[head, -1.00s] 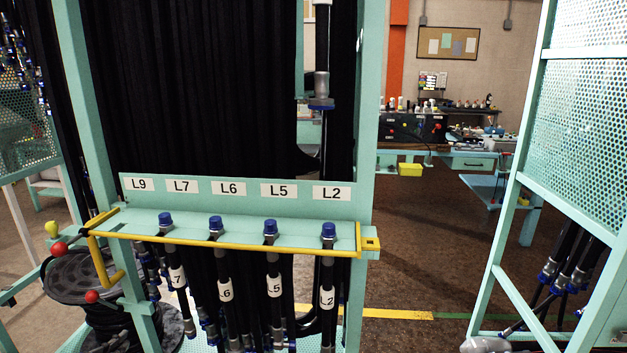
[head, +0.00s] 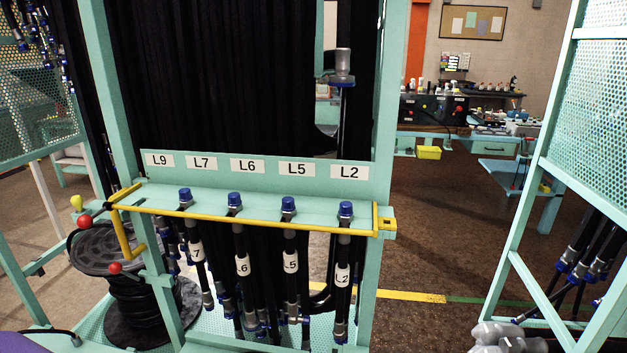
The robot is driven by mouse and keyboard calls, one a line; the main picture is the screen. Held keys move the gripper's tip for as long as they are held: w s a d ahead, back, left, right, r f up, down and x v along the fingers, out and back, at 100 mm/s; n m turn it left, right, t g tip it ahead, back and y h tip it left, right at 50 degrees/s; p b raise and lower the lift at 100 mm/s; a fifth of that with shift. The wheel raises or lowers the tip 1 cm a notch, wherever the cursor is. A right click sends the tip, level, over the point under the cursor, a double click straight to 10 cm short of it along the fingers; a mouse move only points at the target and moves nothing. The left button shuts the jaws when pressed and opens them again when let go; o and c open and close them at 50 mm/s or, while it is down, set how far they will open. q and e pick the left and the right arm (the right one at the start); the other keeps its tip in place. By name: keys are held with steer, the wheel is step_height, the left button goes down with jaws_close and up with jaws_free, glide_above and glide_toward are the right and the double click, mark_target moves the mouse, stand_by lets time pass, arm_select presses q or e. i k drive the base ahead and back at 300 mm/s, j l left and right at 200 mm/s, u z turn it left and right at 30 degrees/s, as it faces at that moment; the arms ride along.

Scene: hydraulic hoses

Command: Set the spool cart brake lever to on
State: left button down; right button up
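The spool cart stands at the lower left, with a dark round spool flange (head: 108,248) above a black hose coil (head: 138,297). Two red ball knobs show by it: an upper one (head: 85,222) at the spool's far left edge and a lower one (head: 115,267) in front of the flange. A yellow knob (head: 76,203) stands just above the upper red one. I cannot tell which knob belongs to the brake lever, nor its setting. The rack post partly hides the spool. No fingers of either gripper show.
A teal hose rack (head: 270,209) with a yellow bar (head: 250,223) and several labelled hoses fills the middle. A perforated teal frame (head: 600,100) stands at the right. A workbench (head: 470,145) is at the back. Brown floor (head: 440,240) is open between rack and right frame.

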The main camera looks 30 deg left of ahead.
mark_target(116, 268)
steer(key=u, duration=2.8)
